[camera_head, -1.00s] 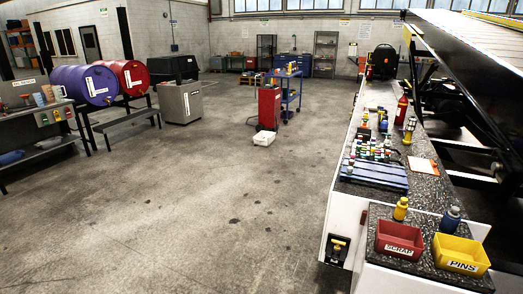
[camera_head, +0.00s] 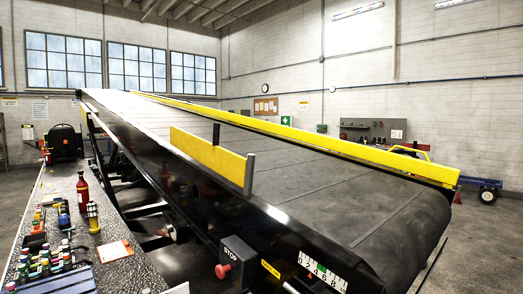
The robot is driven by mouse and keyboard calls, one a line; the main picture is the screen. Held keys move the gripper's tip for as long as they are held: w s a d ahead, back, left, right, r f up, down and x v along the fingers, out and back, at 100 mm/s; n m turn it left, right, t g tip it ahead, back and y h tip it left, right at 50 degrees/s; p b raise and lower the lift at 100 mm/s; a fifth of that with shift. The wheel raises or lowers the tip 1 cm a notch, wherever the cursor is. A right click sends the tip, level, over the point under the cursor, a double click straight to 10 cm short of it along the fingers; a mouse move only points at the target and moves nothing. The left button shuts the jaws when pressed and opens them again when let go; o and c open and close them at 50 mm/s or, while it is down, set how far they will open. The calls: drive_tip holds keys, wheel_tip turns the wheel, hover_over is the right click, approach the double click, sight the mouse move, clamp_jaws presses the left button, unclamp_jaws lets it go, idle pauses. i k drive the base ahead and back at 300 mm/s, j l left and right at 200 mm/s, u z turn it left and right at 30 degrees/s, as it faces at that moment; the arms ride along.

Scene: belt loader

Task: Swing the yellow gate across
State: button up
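The yellow gate (camera_head: 206,155) is a short upright board at the near edge of the wide dark conveyor belt (camera_head: 300,180). It lies roughly along the belt's side, not across it. A grey upright post (camera_head: 249,174) stands at its right end, and another dark post (camera_head: 216,133) shows just behind its upper edge. A long yellow rail (camera_head: 300,136) runs along the belt's far side. My gripper is not in view.
The visible belt surface is clear.

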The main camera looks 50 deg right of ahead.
sight(232, 166)
drive_tip(key=z, duration=0.6)
drive_tip(key=j+z, duration=0.1)
drive_tip(key=j, duration=0.15)
